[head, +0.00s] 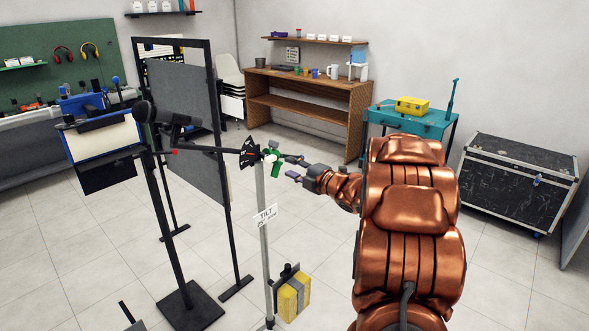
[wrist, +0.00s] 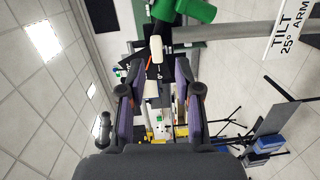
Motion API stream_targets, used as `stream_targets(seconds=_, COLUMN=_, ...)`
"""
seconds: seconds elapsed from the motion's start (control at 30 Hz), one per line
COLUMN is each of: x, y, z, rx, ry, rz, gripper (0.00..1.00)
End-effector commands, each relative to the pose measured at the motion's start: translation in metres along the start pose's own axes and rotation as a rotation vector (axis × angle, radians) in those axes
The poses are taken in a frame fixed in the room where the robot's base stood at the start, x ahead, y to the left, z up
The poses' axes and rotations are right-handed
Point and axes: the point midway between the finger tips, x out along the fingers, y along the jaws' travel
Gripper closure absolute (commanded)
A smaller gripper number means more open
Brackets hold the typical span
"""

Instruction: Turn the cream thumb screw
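The cream thumb screw (wrist: 156,48) shows as a small pale rounded piece just below a green part (wrist: 190,10) in the wrist view. In the head view, a tiny pale spot (head: 269,158) sits against the green part (head: 275,162) at the top of a grey post. My gripper (head: 297,168) is just right of the green part. Its purple-padded fingers are apart in the wrist view (wrist: 160,92), with nothing clearly gripped. The screw appears ahead of the fingertips, between their lines; I cannot tell the exact distance or any contact.
The post carries a "TILT" label (head: 265,215) and a yellow block (head: 293,298). A black arm (head: 210,149) runs left to a black stand. A dark grey panel (head: 188,120) stands behind. A black case (head: 520,180) stands at the right.

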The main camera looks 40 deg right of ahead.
Motion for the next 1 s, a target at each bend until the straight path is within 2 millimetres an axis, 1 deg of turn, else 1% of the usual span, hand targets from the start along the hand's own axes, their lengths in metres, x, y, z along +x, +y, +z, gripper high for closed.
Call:
stream_targets(seconds=0.17, x=-0.007, y=0.000, z=-0.003, rx=-0.033, ry=0.065, rz=0.050, gripper=0.67)
stream_targets(seconds=0.33, x=-0.002, y=0.002, z=-0.005, rx=-0.037, ry=0.077, rz=0.058, gripper=0.67)
stream_targets(seconds=0.47, x=0.011, y=0.002, z=-0.006, rx=-0.036, ry=0.079, rz=0.057, gripper=0.67)
stream_targets(seconds=0.73, x=0.043, y=0.006, z=-0.008, rx=-0.038, ry=0.076, rz=0.056, gripper=0.67)
stream_targets(seconds=0.8, x=0.051, y=0.000, z=-0.008, rx=-0.041, ry=0.076, rz=0.057, gripper=0.67)
stream_targets(seconds=1.0, x=0.066, y=0.002, z=-0.010, rx=-0.038, ry=0.075, rz=0.056, gripper=0.67)
